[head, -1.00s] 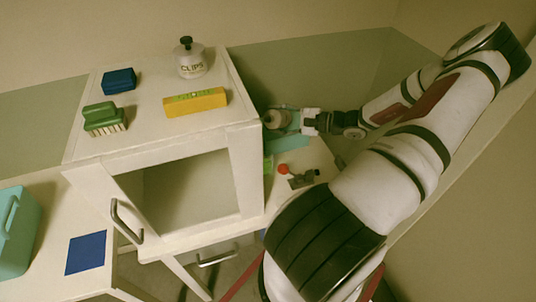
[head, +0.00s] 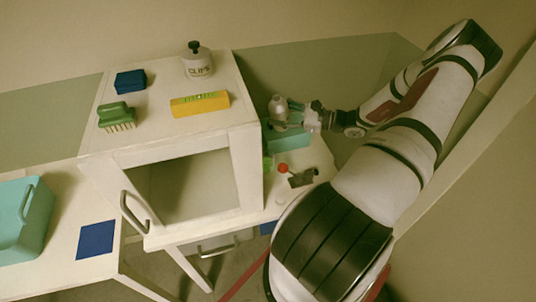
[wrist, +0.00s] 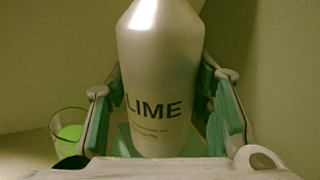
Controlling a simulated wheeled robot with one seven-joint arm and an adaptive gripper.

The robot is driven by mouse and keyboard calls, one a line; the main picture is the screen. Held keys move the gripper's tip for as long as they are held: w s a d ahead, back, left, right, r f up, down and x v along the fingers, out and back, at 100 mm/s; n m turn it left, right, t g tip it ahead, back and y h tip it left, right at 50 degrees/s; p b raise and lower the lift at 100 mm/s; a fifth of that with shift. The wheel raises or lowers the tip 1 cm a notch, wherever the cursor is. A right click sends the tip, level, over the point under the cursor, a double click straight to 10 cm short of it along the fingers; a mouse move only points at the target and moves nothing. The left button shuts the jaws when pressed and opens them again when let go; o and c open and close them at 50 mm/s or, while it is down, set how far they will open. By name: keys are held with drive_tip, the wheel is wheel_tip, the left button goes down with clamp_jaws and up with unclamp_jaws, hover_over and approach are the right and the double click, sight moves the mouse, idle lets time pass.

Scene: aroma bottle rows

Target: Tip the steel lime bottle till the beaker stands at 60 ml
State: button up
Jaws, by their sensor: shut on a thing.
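The steel lime bottle (head: 279,108) is a pale metallic bottle with "LIME" on its front. In the wrist view, the bottle (wrist: 160,60) stands close to upright between both fingers, with its top cut off by the frame. My gripper (head: 293,117) is shut on it and holds it above the right-hand counter; the gripper's fingers (wrist: 163,88) show on both sides. The glass beaker (wrist: 69,130) stands at the lower left of the wrist view, apart from the bottle, with bright green liquid inside. Its marks cannot be read. In the head view only a bit of green (head: 267,162) shows beside the cabinet.
A teal block (head: 290,139) lies below the gripper. A red ball (head: 283,168) and a dark item (head: 302,177) are in front. The white cabinet (head: 245,150) stands close on the left, bearing a clips jar (head: 198,66), yellow level (head: 200,103), brush (head: 116,115) and blue box (head: 130,81).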

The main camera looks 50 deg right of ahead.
drive_tip(key=shift+w+d+r+m, duration=0.1)
drive_tip(key=shift+d+r+m, duration=0.05)
drive_tip(key=shift+m, duration=0.4)
drive_tip(key=shift+d+r+m, duration=0.15)
drive_tip(key=shift+m, duration=0.4)
drive_tip(key=shift+t, duration=0.3)
drive_tip(key=shift+d+f+m, duration=0.15)
drive_tip(key=shift+f+m, duration=0.05)
drive_tip(key=shift+m, duration=0.5)
drive_tip(key=shift+r, duration=0.1)
drive_tip(key=w+d+r, duration=0.1)
drive_tip(key=d+r, duration=0.4)
drive_tip(key=shift+w+a, duration=0.1)
